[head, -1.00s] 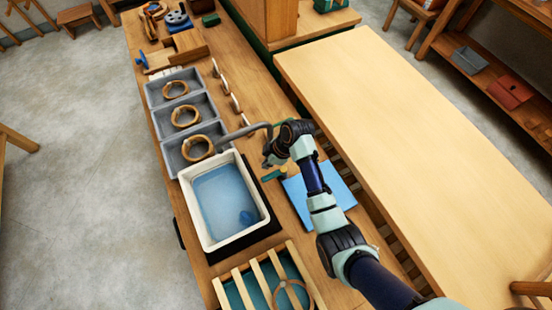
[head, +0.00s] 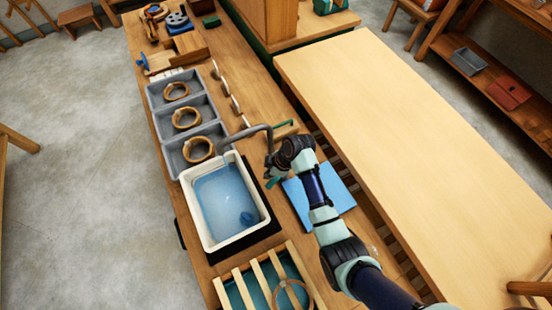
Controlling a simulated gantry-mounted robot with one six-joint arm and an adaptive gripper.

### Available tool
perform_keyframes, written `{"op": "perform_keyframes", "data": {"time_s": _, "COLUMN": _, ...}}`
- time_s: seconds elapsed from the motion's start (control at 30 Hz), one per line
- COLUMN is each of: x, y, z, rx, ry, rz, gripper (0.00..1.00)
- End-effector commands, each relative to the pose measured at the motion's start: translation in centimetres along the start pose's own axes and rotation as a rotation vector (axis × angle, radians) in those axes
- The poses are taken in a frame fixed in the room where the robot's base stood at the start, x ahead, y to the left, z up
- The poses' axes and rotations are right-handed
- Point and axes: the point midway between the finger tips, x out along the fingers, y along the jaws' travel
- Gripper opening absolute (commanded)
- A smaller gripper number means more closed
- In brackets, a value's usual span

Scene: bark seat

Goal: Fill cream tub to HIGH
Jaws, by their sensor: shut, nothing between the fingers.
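The cream tub (head: 188,209) stands upright on the long wooden bench and holds blue water (head: 222,195). A small darker blue thing (head: 247,218) shows in the water at its near right. A grey curved spout (head: 243,134) reaches over the tub's far right side. My gripper (head: 271,178) is shut and empty, just right of the tub's upper right corner. A small teal piece (head: 271,184) shows right by the fingertips; I cannot tell whether they touch. A green bar (head: 285,124) lies behind my wrist, near the spout's base.
Grey bins (head: 170,117) with wooden rings stand beyond the tub. A blue sheet (head: 338,194) lies under my arm. A slatted wooden rack (head: 247,279) is at the near end. A wide pale table (head: 400,120) to the right is clear.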

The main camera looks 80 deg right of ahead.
Motion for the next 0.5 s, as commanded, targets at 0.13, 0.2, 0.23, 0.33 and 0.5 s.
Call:
{"op": "perform_keyframes", "data": {"time_s": 0.13, "x": -0.1, "y": -0.5, "z": 0.1, "rx": 0.0, "ry": 0.0, "rz": 0.0, "gripper": 0.0}}
{"op": "perform_keyframes", "data": {"time_s": 0.2, "x": -0.5, "y": -0.5, "z": -0.1, "rx": 0.0, "ry": 0.0, "rz": 0.0, "gripper": 0.0}}
{"op": "perform_keyframes", "data": {"time_s": 0.23, "x": -0.8, "y": -0.5, "z": -0.2, "rx": 0.0, "ry": 0.0, "rz": 0.0, "gripper": 0.0}}
{"op": "perform_keyframes", "data": {"time_s": 0.33, "x": -2.1, "y": -0.5, "z": -0.8, "rx": 0.0, "ry": 0.0, "rz": 0.0, "gripper": 0.0}}
{"op": "perform_keyframes", "data": {"time_s": 0.5, "x": -4.0, "y": -0.5, "z": -1.6, "rx": 0.0, "ry": 0.0, "rz": -0.001, "gripper": 0.0}}
